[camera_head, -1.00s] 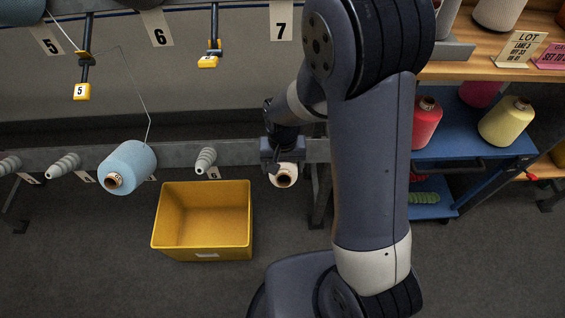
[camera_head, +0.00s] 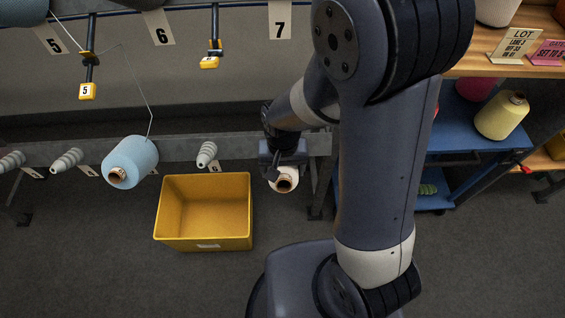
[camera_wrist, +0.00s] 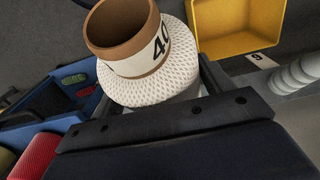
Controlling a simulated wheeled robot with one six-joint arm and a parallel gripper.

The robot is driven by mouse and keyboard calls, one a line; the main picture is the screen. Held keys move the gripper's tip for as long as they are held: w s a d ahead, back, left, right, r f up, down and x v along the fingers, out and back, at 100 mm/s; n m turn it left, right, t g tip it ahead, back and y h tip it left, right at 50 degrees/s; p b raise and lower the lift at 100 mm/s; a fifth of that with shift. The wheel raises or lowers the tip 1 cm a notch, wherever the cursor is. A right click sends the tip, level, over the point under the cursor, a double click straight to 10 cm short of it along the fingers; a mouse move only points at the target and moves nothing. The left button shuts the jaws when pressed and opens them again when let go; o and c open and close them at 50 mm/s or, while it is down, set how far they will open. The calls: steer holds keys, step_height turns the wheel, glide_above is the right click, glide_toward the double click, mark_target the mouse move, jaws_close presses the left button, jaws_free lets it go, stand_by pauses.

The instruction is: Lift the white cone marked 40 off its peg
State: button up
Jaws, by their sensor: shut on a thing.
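The white cone marked 40 (camera_wrist: 140,85) fills the upper middle of the wrist view, its brown tube end facing the camera and the 40 label on the tube. In the head view the cone (camera_head: 285,180) is at the right end of the grey peg rail (camera_head: 180,147). My gripper (camera_head: 284,168) is shut on it; in the wrist view its fingers (camera_wrist: 158,94) lie on either side of the white yarn. The cone's far side and its peg are hidden, so I cannot tell whether it still sits on the peg.
A yellow crate (camera_head: 203,244) stands empty on the floor left of the cone. A bare ribbed peg (camera_head: 207,154) and a light blue cone (camera_head: 131,162) with its thread are further left. A blue cart (camera_head: 466,135) with a yellow cone (camera_head: 501,116) stands right, partly behind my arm.

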mark_target(284, 178)
steer(key=shift+s+a+r+p, duration=0.1)
steer(key=shift+s+r+p, duration=0.5)
steer(key=shift+s, duration=0.3)
steer(key=shift+s+d+r+p, duration=0.1)
steer(key=shift+s+r+p, duration=0.25)
steer(key=shift+s+r, duration=0.5)
steer(key=shift+s+a+r+p, duration=0.1)
steer(key=shift+s+r+p, duration=0.45)
steer(key=shift+s, duration=0.45)
